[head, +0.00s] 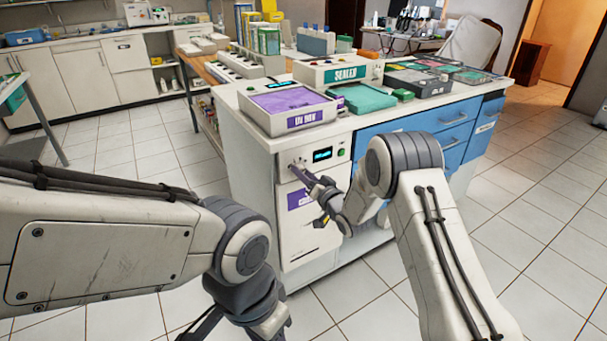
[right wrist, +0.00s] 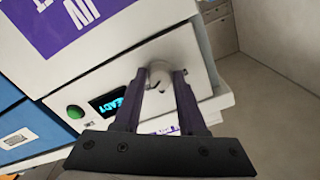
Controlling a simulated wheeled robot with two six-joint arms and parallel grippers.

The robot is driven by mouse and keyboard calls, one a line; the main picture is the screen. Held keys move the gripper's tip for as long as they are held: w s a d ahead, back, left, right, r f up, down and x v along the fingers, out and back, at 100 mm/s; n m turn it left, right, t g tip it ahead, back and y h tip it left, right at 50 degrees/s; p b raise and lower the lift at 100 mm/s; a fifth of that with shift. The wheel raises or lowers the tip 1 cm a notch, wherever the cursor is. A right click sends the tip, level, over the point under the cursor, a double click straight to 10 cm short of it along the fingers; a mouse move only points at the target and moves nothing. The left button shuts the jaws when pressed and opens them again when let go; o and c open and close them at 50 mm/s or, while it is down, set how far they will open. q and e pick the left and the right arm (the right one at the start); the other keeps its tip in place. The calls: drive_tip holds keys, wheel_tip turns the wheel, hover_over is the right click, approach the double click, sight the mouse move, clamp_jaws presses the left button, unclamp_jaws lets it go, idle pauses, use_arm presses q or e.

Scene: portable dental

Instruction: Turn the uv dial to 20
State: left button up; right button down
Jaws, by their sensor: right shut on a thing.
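The uv dial (right wrist: 160,75) is a small pale knob on the white front panel of the UV unit (head: 308,228). In the right wrist view it sits between the two dark purple fingers of my right gripper (right wrist: 161,80), which is shut on it. In the head view my right gripper (head: 299,168) reaches the panel from the lower right and mostly covers the dial. A lit display (right wrist: 110,103) beside the dial seems to read READY. Dial markings are too small or hidden to read.
A green button (right wrist: 75,112) is close to the display. Above, the counter holds a purple-topped UV box (head: 290,105), a SEALED box (head: 340,72) and several trays. Blue drawers (head: 440,125) stand right of the unit. The tiled floor in front is clear.

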drive_tip(key=shift+f, duration=0.1)
drive_tip(key=shift+c, duration=2.4)
unclamp_jaws()
drive_tip(key=v, duration=1)
drive_tip(key=shift+s+p, duration=0.25)
drive_tip(key=shift+p, duration=0.1)
